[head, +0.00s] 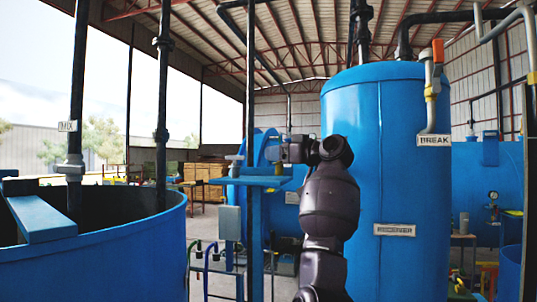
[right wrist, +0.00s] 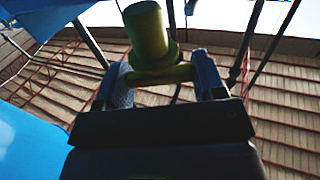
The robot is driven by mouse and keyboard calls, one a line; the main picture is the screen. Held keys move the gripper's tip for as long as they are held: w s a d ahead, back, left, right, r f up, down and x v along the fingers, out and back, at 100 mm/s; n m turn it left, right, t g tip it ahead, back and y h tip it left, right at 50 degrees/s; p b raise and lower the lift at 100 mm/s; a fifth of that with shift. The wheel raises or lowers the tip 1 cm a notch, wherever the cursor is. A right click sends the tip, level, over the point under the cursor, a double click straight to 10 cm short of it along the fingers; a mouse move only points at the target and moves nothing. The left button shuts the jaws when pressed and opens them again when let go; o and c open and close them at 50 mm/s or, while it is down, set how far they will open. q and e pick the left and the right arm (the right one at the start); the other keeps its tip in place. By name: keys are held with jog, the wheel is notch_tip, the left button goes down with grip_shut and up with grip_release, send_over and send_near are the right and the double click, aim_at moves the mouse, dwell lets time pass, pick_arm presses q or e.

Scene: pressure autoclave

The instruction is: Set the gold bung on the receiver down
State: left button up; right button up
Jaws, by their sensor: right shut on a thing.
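The receiver (head: 390,165) is a tall blue tank with a "RECEIVER" label, right of centre in the head view. My right gripper (head: 283,152) is in front of and left of it, at the end of my dark arm. In the right wrist view my right gripper (right wrist: 160,82) is shut on the gold bung (right wrist: 147,28), a yellowish cylinder with a wider collar between the fingers. My left gripper is not in view.
A blue stand with a flat plate (head: 240,185) is close to my right gripper, at about its height in the picture. An open blue tank (head: 120,255) with a "MIX" label above it fills the lower left. A pipe with a "BREAK" label (head: 434,141) hangs before the receiver's right side.

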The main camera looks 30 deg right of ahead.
jog(key=p+x, duration=0.1)
jog(key=x, duration=0.3)
jog(key=shift+w+a, duration=0.1)
jog(key=shift+w, duration=0.1)
jog(key=shift+f+p, duration=0.25)
jog(key=shift+p, duration=0.05)
jog(key=shift+s+f, duration=0.1)
jog(key=shift+s, duration=0.05)
jog(key=shift+f, duration=0.25)
jog(key=o, duration=0.9)
jog(key=shift+r, duration=0.1)
jog(key=shift+o, duration=0.2)
jog(key=shift+r, duration=0.1)
jog(key=b+v, duration=0.3)
jog(key=v, duration=0.9)
jog(key=shift+r, duration=0.1)
